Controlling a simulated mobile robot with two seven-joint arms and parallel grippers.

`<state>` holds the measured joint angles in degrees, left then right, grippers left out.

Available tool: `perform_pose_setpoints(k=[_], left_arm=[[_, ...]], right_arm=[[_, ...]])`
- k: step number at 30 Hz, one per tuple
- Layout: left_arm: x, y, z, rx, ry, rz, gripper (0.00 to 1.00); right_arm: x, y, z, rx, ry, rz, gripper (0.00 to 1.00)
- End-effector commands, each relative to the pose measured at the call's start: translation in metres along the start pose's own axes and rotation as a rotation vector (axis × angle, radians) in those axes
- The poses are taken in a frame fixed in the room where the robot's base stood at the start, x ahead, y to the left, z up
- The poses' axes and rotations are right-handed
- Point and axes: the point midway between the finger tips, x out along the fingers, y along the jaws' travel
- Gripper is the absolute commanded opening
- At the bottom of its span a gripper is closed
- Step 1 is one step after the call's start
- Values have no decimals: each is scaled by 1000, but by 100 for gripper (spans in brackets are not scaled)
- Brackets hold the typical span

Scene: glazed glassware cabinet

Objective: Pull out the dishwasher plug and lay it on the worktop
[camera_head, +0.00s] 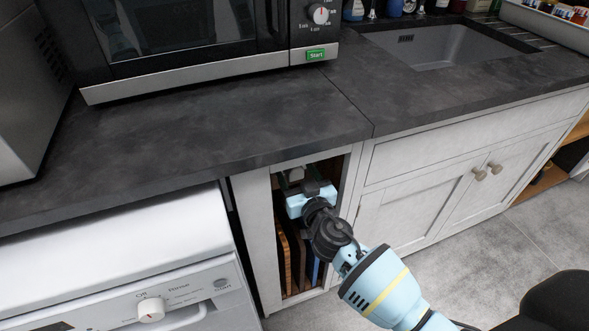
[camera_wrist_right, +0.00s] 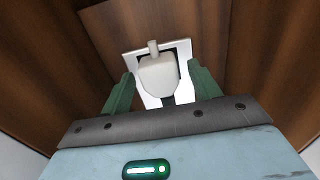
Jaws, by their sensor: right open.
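The white plug (camera_wrist_right: 158,76) sits in a white wall socket (camera_wrist_right: 184,50) on the wooden inner wall of the open cabinet compartment, in the right wrist view. My right gripper (camera_wrist_right: 161,84) is open, with its green fingers on either side of the plug; I cannot tell whether they touch it. In the head view my right gripper (camera_head: 297,184) reaches into the compartment below the worktop, and the plug is hidden there. The dark worktop (camera_head: 215,125) runs above the compartment. The white dishwasher (camera_head: 130,265) stands left of it. My left gripper is not in view.
A microwave (camera_head: 190,35) stands at the back of the worktop, with a sink (camera_head: 440,47) to its right. The worktop in front of the microwave is clear. Upright boards (camera_head: 284,262) stand low in the compartment. Its frame is narrow around my right arm.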

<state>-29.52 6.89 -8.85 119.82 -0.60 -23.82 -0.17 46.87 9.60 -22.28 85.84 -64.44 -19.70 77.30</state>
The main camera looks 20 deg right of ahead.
Motion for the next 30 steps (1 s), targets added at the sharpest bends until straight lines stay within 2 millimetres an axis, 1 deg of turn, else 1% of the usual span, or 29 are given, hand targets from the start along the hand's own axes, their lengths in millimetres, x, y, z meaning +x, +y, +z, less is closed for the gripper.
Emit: perform_pose_setpoints(k=[11,14,25,30], left_arm=[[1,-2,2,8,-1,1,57],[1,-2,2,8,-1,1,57],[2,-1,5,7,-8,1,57],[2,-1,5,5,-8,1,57]], right_arm=[[0,0,0,0,0,0,62],[0,0,0,0,0,0,50],[0,0,0,0,0,0,2],[-2,0,0,1,0,0,1]])
